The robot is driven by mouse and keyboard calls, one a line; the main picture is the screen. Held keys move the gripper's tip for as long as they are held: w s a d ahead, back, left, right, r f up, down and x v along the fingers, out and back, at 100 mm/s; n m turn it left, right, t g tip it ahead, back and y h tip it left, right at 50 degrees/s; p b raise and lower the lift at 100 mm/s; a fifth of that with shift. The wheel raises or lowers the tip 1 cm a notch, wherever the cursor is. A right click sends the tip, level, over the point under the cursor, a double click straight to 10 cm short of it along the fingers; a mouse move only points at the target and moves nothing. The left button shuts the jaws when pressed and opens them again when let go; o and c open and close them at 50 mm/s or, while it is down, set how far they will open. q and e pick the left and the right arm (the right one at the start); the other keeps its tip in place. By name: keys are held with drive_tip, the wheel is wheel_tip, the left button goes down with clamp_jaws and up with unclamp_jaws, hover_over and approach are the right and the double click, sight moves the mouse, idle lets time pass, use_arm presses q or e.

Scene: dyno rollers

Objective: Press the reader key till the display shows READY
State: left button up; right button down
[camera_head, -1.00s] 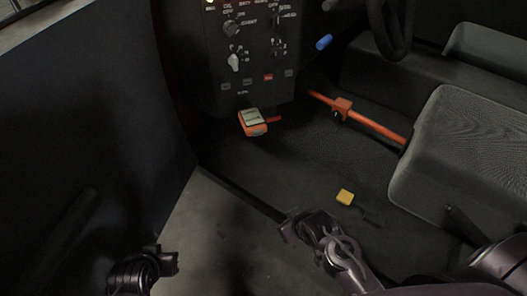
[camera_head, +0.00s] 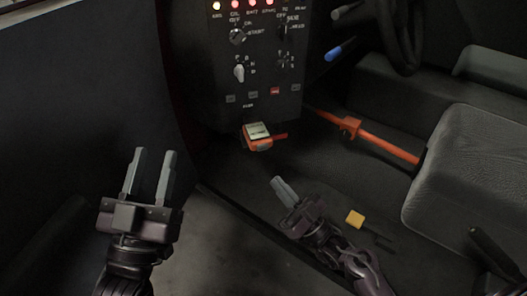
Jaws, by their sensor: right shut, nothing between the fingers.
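The reader appears to be the small orange device (camera_head: 257,144) with a pale, screen-like face (camera_head: 256,131), at the foot of the dark control panel. Its display text is too small to read, and I cannot make out its key. My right gripper (camera_head: 281,184) is shut and empty, below and slightly right of the reader in the picture, apart from it. My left gripper (camera_head: 153,158) is open and empty at the left, its fingers pointing up, well away from the reader.
The control panel (camera_head: 255,75) has knobs and lit lamps. An orange bar (camera_head: 385,142) runs right from near the reader to the grey seat (camera_head: 470,180). A yellow-headed object (camera_head: 355,218) lies on the floor right of my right gripper. A steering wheel (camera_head: 408,35) is at the top right.

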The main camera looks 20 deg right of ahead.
use_arm(q)
drive_tip(key=shift+s+r, duration=0.3)
drive_tip(key=shift+r, duration=0.2)
use_arm(e)
drive_tip(key=shift+s+d+r+y, duration=0.15)
drive_tip(key=shift+s+r+y, duration=0.1)
drive_tip(key=shift+r+y, duration=0.05)
